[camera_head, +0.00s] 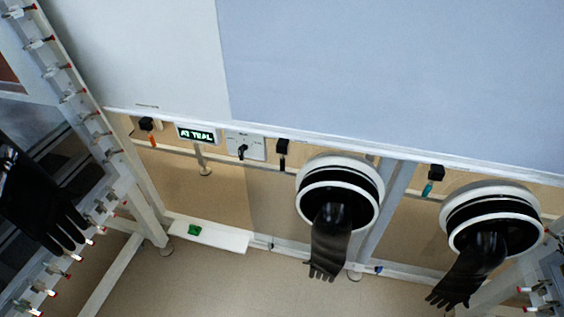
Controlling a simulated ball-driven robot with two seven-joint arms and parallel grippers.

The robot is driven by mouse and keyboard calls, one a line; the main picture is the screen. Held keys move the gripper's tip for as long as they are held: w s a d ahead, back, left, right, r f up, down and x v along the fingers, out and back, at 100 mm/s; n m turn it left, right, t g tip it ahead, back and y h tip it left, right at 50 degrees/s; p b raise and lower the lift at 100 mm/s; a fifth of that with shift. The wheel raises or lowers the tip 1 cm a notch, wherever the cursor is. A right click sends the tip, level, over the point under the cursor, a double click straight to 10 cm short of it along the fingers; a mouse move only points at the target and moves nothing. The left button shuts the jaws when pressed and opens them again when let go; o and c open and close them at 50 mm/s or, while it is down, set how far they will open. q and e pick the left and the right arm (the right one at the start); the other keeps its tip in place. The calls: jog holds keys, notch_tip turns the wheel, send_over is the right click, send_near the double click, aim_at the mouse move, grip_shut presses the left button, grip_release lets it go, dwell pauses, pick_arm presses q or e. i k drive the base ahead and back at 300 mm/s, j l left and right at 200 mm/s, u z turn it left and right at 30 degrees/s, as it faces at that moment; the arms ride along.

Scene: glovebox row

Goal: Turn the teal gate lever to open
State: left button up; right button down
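A short lever with a teal tip (427,188) hangs down from a black block (436,172) under the pale panel's edge, between the two round glove ports at the right. A small lit sign (197,134) at the left seems to read "AT TEAL". An orange-tipped lever (151,139) hangs from another black block at the far left. A third black block with a dark lever (282,152) is near the middle. Neither of my grippers is in view.
Two white-ringed glove ports (340,165) (492,190) have black gloves hanging out. Another black glove (45,200) hangs at the left. A white plate with a black knob (243,149) is beside the sign. A green item (194,230) lies on a white shelf (225,238). The floor below is clear.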

aim_at(425, 192)
jog(key=z, duration=1.25)
